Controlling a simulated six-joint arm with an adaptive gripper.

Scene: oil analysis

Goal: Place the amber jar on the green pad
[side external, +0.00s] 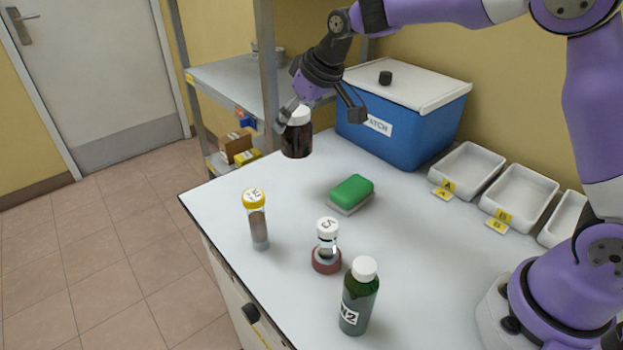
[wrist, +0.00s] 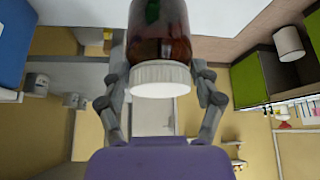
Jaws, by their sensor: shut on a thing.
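The amber jar (side external: 297,142) is dark brown with a white cap. My gripper (side external: 298,118) is shut on it near the cap and holds it upright in the air, above and left of the green pad. In the wrist view the jar (wrist: 159,38) and its ribbed white cap fill the space between the fingers of my gripper (wrist: 161,88). The green pad (side external: 352,189) is a small green block on a pale base, lying on the white bench with nothing on it. The pad cannot be made out in the wrist view.
A blue box (side external: 405,122) and white trays (side external: 519,195) line the back.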

